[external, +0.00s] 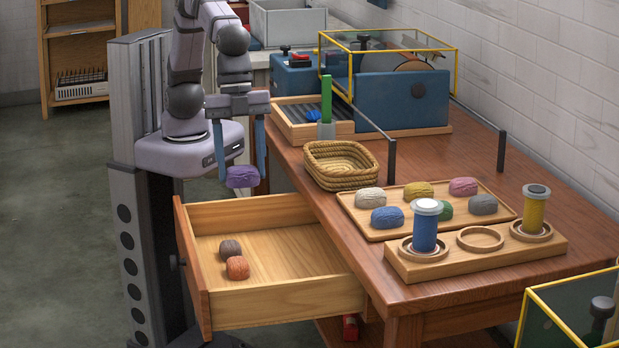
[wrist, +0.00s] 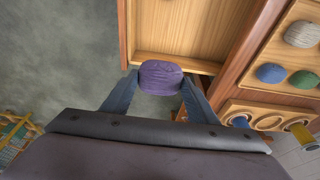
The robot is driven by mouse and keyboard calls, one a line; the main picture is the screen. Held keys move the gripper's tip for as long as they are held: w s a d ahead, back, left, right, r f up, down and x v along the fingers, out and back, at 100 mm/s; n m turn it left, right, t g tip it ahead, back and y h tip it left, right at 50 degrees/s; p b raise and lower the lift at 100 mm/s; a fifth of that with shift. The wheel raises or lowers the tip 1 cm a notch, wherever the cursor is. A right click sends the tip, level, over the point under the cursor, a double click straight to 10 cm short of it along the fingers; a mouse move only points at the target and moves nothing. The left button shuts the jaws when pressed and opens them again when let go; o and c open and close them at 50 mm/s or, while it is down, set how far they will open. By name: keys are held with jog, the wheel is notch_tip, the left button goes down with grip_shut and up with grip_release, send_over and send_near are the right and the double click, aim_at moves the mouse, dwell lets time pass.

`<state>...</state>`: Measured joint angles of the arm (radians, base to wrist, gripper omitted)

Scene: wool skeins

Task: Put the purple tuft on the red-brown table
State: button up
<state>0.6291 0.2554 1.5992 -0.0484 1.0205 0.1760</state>
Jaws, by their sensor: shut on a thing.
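The purple tuft (external: 242,177) is a small rounded skein held between the blue fingers of my gripper (external: 240,170). My gripper is shut on it and holds it up in the air, near the back corner of the open drawer in the external view. In the wrist view the purple tuft (wrist: 161,78) sits between the two fingertips of my gripper (wrist: 160,82), with the drawer's edge beyond it. The red-brown table (external: 440,165) stands to the right of my gripper; its wooden edge also shows in the wrist view (wrist: 240,66).
The open drawer (external: 290,252) holds a dark grey tuft (external: 230,249) and an orange tuft (external: 238,268). Bare tabletop shows behind the tray.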

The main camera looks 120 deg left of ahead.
notch_tip(320, 180, up, 3)
jog(key=shift+r, duration=0.1)
jog(key=w+a+n+y+p, duration=0.1)
jog(key=w+a+n+p, duration=0.4)
jog(key=a, duration=0.9)
jog(key=w+a+n+y+p, duration=0.1)
jog(key=w+a+n, duration=0.3)
jog(key=w+a, duration=0.75)
jog(key=n+y+p, duration=0.2)
jog(key=n+p, duration=0.3)
jog(key=n, duration=0.4)
send_over(384, 152)
notch_tip(384, 152, down, 4)
jog(key=shift+f+p, duration=0.7)
jog(key=shift+f, duration=5.05)
jog(key=shift+f, duration=0.15)
